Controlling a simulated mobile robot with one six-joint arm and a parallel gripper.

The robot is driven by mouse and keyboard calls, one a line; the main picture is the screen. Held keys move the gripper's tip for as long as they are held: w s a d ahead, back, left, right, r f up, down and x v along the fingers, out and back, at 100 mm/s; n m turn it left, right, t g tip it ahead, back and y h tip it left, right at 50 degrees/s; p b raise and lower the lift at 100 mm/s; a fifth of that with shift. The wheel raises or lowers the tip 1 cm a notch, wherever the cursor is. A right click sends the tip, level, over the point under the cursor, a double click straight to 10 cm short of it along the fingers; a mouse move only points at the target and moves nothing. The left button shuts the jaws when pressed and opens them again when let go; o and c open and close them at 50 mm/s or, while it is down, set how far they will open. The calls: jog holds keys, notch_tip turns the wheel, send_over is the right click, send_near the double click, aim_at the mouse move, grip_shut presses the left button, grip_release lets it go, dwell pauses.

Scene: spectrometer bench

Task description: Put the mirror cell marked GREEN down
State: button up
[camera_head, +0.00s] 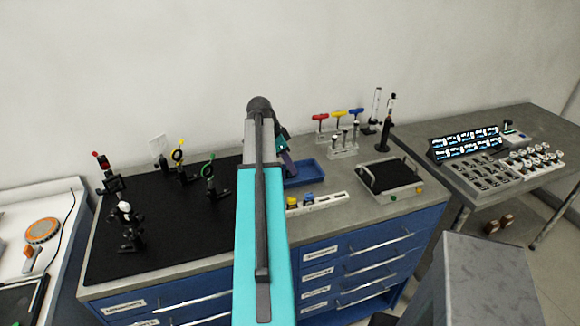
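My gripper (289,168) is beside the blue tray (306,173), at its left end. My own arm covers most of it, so I cannot see its fingers clearly or whether they hold anything. I cannot make out a mirror cell marked GREEN for certain. A white slotted holder (328,200) lies at the bench's front, with a yellow-topped piece (292,201) and a blue-topped piece (308,198) at its left end. A post mount with a green ring (210,167) stands on the black board (160,240), left of my arm.
More post mounts with a yellow ring (177,155) and a red top (102,160) stand on the board. Coloured-handle drivers (338,115) stand behind. The bench between the holder and handled tray is clear.

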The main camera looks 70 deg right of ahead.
jog(key=b+v, duration=0.2)
jog(key=v, duration=0.9)
jog(key=shift+w+r+b, duration=0.15)
jog(key=shift+b, duration=0.25)
dwell(0.7)
